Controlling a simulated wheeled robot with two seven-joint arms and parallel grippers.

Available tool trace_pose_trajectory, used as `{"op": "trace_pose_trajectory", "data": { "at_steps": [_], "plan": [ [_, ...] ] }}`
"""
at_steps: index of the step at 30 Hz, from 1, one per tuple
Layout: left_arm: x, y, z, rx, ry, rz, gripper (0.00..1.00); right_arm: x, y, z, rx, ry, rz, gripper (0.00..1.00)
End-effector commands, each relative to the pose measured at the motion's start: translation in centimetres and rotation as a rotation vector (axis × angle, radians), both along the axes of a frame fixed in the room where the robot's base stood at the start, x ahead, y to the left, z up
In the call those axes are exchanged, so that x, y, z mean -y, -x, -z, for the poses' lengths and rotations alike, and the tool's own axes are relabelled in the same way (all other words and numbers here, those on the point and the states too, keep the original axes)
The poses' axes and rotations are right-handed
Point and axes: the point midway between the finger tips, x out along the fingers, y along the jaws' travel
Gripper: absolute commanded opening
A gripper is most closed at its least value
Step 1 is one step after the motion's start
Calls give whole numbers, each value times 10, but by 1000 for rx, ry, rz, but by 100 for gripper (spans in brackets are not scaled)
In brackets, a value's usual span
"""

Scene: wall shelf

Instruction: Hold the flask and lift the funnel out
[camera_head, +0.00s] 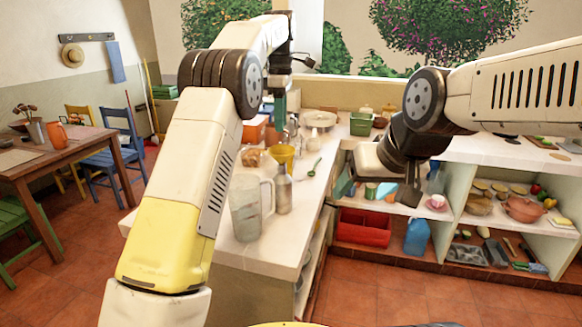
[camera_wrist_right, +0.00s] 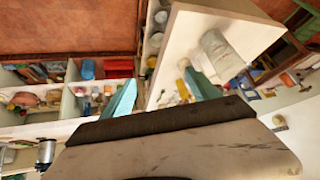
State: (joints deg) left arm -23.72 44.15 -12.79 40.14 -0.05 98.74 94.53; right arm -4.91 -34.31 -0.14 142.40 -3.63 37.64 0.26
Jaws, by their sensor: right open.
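A slim grey metallic flask (camera_head: 283,192) stands upright on the white counter, behind and to the right of a clear pitcher. A yellow funnel (camera_head: 283,153) shows at the flask's top, its wide mouth upward; its spout is hard to make out. My left gripper (camera_head: 279,103), with teal fingers, points down above and behind the flask, apart from it; its finger gap is not clear. My right gripper (camera_head: 366,189) is open and empty, to the right of the flask, beyond the counter's edge. Its two teal fingers are spread wide in the right wrist view (camera_wrist_right: 160,95).
The clear pitcher (camera_head: 250,207) stands close to the flask on its left. An orange box (camera_head: 254,129) and bottles stand farther back. Shelves with a red crate (camera_head: 363,227) are at the right.

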Motion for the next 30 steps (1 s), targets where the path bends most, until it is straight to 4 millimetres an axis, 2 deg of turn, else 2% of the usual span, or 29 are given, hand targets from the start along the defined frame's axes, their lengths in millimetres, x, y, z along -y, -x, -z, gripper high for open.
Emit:
{"op": "trace_pose_trajectory", "data": {
  "at_steps": [7, 11, 15, 19, 24, 30],
  "plan": [
    [0, 0, 0, 0, 0, 1, 36, 12, -100, 22, 140, 108, -40, 70],
    [0, 0, 0, 0, 0, 2, 36, 9, -148, 38, 225, 142, -93, 70],
    [0, 0, 0, 0, 1, 2, 36, -2, -192, 61, 314, 153, -168, 70],
    [0, 0, 0, 0, 1, 2, 36, -19, -225, 86, 394, 134, -247, 70],
    [0, 0, 0, 0, 1, 2, 36, -49, -252, 123, 491, 66, -357, 70],
    [0, 0, 0, 0, 1, 2, 36, -84, -261, 160, 587, -51, -458, 70]
  ]
}}
